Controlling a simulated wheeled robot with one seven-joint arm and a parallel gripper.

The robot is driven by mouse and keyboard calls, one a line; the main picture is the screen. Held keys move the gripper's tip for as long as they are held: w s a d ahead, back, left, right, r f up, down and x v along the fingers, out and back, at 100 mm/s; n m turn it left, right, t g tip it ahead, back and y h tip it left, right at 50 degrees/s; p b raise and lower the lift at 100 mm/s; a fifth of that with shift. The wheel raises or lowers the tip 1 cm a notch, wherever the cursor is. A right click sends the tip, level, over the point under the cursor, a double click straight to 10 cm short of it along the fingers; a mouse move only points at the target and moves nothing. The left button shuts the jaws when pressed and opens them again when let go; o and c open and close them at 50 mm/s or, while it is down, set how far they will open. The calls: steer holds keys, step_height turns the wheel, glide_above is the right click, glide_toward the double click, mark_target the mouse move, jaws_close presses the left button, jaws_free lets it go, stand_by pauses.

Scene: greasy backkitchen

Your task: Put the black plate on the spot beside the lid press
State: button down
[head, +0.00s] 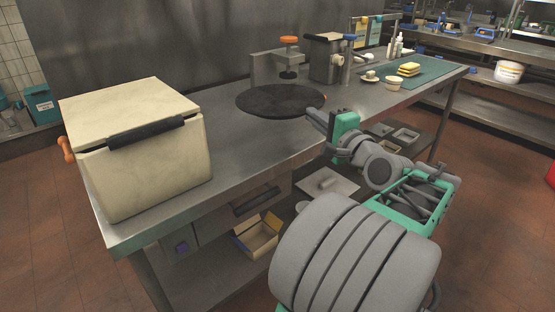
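The black plate (275,101) is a flat, dark round disc over the steel counter, in front of a metal press with an orange knob (289,40), which looks like the lid press. The plate looks level; I cannot tell whether it rests on the counter or is held just above it. My gripper (316,117) is at the plate's near right edge, its fingertips at or against the rim. The fingers overlap in this view, so their grip on the rim is unclear. No marked spot is distinguishable beside the press.
A large cream box (150,165) with a black handle fills the counter's left end. A grey metal container (325,60) stands right of the press. Bare counter (235,140) lies between box and plate.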

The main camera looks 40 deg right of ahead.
steer(key=b, duration=0.2)
glide_above(286, 156)
steer(key=s+a, duration=0.2)
steer(key=s, duration=0.1)
step_height(286, 156, down, 6)
steer(key=f, duration=0.2)
steer(key=f+b, duration=0.1)
steer(key=shift+w+a+f+b, duration=0.15)
steer(key=shift+w+f+b, duration=0.15)
steer(key=shift+f, duration=0.3)
steer(key=shift+r, duration=0.15)
steer(key=c, duration=1.9)
jaws_free()
steer(key=shift+s, duration=0.1)
